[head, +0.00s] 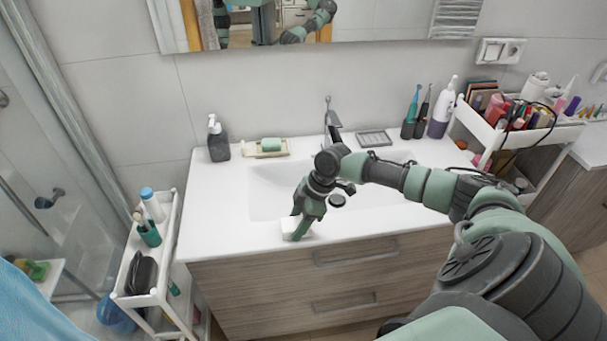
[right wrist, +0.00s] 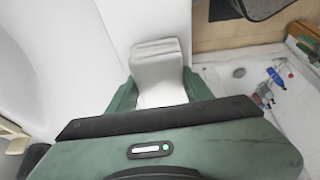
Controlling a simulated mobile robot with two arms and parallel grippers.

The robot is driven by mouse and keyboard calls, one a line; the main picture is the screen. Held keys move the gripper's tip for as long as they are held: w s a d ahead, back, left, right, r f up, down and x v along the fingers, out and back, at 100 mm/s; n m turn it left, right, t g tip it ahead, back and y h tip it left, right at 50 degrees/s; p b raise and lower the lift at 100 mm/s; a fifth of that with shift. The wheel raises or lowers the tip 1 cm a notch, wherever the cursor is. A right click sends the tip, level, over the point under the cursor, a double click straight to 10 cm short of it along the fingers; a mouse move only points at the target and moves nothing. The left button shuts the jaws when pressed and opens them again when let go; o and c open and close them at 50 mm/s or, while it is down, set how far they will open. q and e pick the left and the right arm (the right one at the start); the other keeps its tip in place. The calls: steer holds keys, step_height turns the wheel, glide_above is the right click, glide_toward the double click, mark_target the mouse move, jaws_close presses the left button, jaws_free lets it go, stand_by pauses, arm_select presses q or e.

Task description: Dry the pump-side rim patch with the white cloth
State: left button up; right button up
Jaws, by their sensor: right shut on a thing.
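The white cloth (head: 296,229) is a small folded pad at the front edge of the white washbasin top (head: 228,222), left of the basin bowl's middle. My right gripper (head: 303,226) points down and is shut on it. In the right wrist view the folded cloth (right wrist: 159,72) sits between the two green fingers of the right gripper (right wrist: 160,96). I cannot tell whether the cloth touches the rim. The dark pump bottle (head: 218,140) stands at the back left corner of the top. No wet patch can be made out on the rim. My left gripper is out of view.
A soap dish (head: 265,148) with green soap and a tap (head: 332,122) stand along the back. A white cart (head: 165,262) is at the left, and a cosmetics cart (head: 468,118) at the right. The rim left of the bowl is clear.

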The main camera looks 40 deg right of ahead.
mark_target(315, 229)
steer(key=shift+w+a, duration=0.25)
steer(key=shift+a, duration=0.3)
steer(key=shift+w+a, duration=0.25)
steer(key=shift+a, duration=0.25)
steer(key=shift+w+a+p, duration=0.3)
steer(key=shift+w+a, duration=0.45)
steer(key=shift+a, duration=0.3)
steer(key=shift+s+d, duration=0.35)
steer(key=shift+d, duration=0.2)
steer(key=shift+s+d, duration=0.3)
steer(key=shift+d, duration=0.25)
steer(key=shift+s+d+p, duration=0.2)
steer(key=shift+s+d, duration=0.45)
steer(key=shift+d, duration=0.4)
steer(key=shift+s+d+p, duration=0.25)
steer(key=shift+s+d, duration=0.4)
steer(key=shift+d, duration=0.35)
steer(key=shift+s+d+p, duration=0.2)
steer(key=shift+s+d, duration=0.45)
steer(key=shift+d, duration=0.4)
step_height(315, 229, up, 7)
steer(key=p, duration=0.6)
